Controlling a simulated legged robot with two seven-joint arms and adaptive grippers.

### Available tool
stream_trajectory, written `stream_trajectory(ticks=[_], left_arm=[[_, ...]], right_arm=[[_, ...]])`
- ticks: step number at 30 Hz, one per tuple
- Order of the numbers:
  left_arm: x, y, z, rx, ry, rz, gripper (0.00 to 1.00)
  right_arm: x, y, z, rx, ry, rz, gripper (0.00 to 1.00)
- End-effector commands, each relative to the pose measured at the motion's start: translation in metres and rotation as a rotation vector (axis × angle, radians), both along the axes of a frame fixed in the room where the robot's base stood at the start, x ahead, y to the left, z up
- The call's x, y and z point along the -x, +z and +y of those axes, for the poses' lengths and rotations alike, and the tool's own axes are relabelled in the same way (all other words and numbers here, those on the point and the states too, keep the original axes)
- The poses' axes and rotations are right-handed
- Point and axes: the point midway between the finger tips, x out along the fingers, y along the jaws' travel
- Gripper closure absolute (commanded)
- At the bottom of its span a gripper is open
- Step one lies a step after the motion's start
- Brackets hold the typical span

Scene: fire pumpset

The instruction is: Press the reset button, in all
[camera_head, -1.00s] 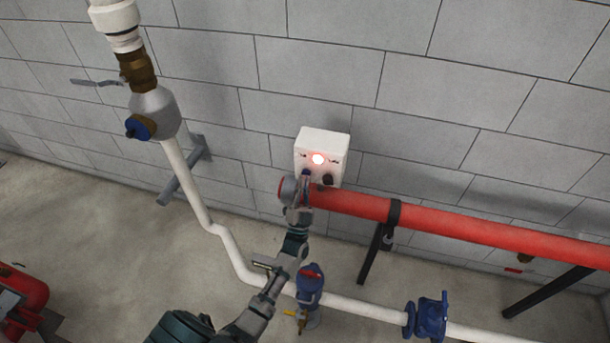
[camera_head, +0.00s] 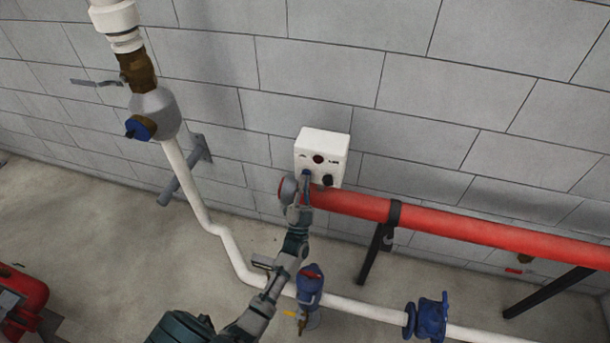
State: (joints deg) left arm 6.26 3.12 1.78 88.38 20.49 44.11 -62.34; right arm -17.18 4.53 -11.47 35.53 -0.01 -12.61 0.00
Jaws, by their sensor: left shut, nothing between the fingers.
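A white control box (camera_head: 323,144) is mounted on the grey block wall in the middle of the view. It has a dark red round lamp (camera_head: 318,159), unlit, and a black knob (camera_head: 327,180) at lower right. A small blue button (camera_head: 306,173) is at lower left. My left gripper (camera_head: 304,184) is shut and empty, with its tip at or just below the blue button. I cannot tell for sure whether they touch. My right gripper is not in view.
A thick red pipe (camera_head: 450,229) runs right from just below the box, its end beside my gripper. A white pipe (camera_head: 186,185) with valves stands left. A blue valve (camera_head: 309,284) and a blue flanged fitting (camera_head: 431,316) sit low. The wall above is clear.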

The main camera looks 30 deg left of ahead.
Motion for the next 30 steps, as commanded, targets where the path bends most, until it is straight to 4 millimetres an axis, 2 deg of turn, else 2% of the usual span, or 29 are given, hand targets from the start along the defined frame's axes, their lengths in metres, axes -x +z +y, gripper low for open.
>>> stream_trajectory(ticks=[7,18,30], left_arm=[[0.012,0.001,-0.003,0.001,0.000,0.001,1.00],[0.015,0.000,-0.004,0.000,0.000,0.001,1.00],[0.052,0.001,-0.013,0.002,0.000,0.002,1.00]], right_arm=[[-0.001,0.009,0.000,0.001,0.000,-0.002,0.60],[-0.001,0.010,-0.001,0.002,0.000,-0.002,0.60],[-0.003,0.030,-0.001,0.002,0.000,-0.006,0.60]])
